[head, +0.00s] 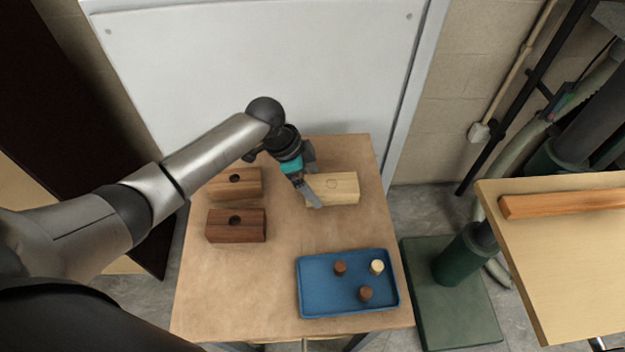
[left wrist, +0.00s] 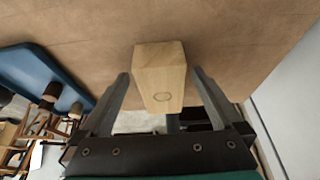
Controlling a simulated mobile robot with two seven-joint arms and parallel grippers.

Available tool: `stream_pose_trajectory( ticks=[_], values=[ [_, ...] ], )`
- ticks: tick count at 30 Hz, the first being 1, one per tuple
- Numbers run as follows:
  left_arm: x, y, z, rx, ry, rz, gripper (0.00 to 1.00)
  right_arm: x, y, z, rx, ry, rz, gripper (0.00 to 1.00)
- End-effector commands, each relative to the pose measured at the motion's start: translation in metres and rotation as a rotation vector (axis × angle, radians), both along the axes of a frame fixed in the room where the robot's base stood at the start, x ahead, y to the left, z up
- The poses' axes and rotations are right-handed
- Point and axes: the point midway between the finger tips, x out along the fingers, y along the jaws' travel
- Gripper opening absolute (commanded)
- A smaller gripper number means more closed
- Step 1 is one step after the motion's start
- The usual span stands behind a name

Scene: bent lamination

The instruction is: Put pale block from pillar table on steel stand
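The pale block (head: 340,188), light wood with a round mark on its face, lies on the brown-topped table (head: 280,235) near the back right. It also shows in the left wrist view (left wrist: 160,75). My left gripper (head: 311,180) is at the block's left end. In the left wrist view its fingers (left wrist: 163,90) are spread on either side of the block, with a gap at each side. My right gripper is not in view. I cannot tell which thing is the steel stand.
Two darker blocks with holes, one brown (head: 236,182) and one dark (head: 236,226), lie left of the pale block. A blue tray (head: 322,306) with several small pegs is at the front right. Another table (head: 570,270) at right holds an orange-brown bar (head: 565,204).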

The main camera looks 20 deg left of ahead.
Motion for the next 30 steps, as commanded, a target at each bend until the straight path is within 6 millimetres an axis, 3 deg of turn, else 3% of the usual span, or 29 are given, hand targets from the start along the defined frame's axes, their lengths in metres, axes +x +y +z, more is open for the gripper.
stream_pose_trajectory(
  ticks=[10,24,30],
  values=[
    [0.000,0.003,0.011,0.000,-0.003,0.001,1.00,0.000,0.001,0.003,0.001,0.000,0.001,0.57],
    [-0.014,0.035,0.096,0.001,-0.002,0.000,1.00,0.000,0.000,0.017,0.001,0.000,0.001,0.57],
    [-0.017,0.041,0.112,-0.001,0.001,0.001,1.00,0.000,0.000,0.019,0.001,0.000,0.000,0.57]
  ],
)
